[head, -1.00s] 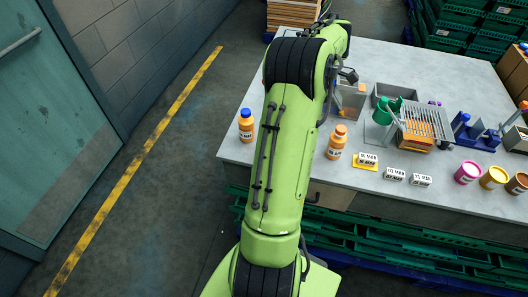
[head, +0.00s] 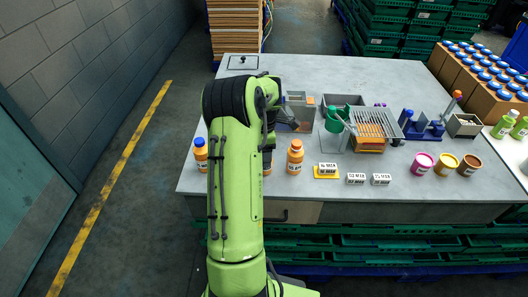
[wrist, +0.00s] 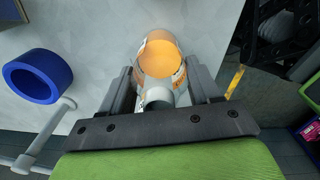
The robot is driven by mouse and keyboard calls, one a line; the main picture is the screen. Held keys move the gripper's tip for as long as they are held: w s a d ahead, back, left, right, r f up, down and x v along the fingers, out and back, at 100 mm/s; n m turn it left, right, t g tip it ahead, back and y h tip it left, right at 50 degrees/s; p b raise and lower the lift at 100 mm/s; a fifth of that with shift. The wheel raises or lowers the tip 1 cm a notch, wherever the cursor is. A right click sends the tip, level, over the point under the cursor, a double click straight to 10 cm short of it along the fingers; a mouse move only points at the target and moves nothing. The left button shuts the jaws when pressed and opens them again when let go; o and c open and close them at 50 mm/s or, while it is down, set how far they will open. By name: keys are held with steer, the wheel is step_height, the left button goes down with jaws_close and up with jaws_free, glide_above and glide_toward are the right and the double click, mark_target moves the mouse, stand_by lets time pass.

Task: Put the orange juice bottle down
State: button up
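In the wrist view an orange juice bottle (wrist: 160,58) sits between the two fingers of my gripper (wrist: 162,85). The fingers appear closed on its sides, and its round orange face points up in the picture. The pale table surface shows around it. I cannot tell whether the bottle touches the table.
An orange-capped bottle (head: 295,157) and a blue-capped bottle (head: 200,154) stand near the table's front edge. Label blocks (head: 327,170) and small coloured tubs (head: 446,164) stand to the right. A blue ring (wrist: 38,76) shows in the wrist view. The table's back left is mostly clear.

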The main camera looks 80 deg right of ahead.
steer(key=o, duration=0.4)
step_height(320, 180, up, 12)
steer(key=shift+r+p, duration=0.2)
steer(key=shift+p, duration=1)
